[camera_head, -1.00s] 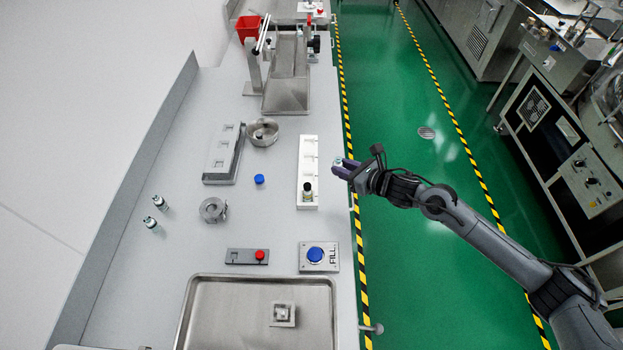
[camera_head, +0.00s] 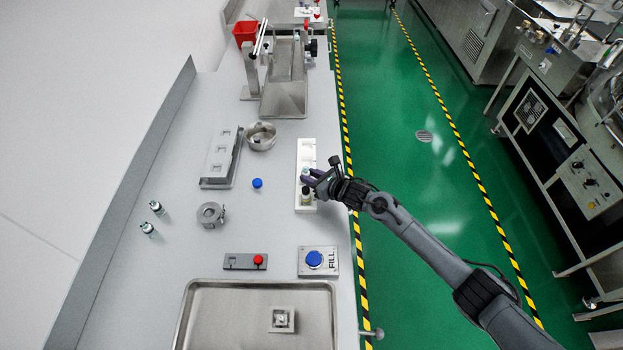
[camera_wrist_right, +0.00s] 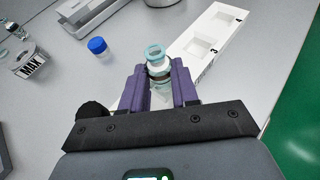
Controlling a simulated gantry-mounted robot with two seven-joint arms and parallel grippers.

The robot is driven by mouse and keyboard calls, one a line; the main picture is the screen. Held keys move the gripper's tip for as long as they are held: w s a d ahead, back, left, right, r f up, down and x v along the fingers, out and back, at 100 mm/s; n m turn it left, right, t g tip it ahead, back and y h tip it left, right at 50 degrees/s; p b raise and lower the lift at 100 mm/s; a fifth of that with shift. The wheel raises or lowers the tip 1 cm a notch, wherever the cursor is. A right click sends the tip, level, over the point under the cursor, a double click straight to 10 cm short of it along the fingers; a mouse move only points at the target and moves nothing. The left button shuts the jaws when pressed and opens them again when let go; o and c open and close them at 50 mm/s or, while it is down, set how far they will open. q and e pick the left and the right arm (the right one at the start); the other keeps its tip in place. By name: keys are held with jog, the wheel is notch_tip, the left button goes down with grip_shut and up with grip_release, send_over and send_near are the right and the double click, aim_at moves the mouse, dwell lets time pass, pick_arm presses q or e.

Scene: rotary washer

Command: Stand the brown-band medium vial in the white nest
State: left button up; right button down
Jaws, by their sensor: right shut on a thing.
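My right gripper (camera_head: 309,175) is shut on a vial (camera_wrist_right: 157,66) with a teal ring on top, a white neck and a brownish band partly hidden between the fingers. The gripper holds it over the white nest (camera_head: 308,148), near its middle. The nest is a long white strip with square pockets, and the numbers 3 and 4 show on it in the right wrist view (camera_wrist_right: 209,40). Another vial (camera_head: 306,197) stands in the nest's near end. I cannot tell whether the held vial's base touches the nest. My left gripper is not in view.
Two vials (camera_head: 156,208) (camera_head: 148,229) stand at the left. A blue cap (camera_head: 257,184), a grey pocketed block (camera_head: 220,160), a steel bowl (camera_head: 261,136) and a ring-shaped fixture (camera_head: 211,214) lie left of the nest. A blue FILL button (camera_head: 314,259) and a tray (camera_head: 240,286) are nearer.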

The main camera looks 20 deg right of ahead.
jog(key=shift+f, duration=0.4)
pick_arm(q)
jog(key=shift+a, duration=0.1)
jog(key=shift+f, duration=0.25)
pick_arm(e)
jog(key=shift+f, duration=0.2)
jog(key=c, duration=0.8)
grip_release()
jog(key=shift+c, duration=0.2)
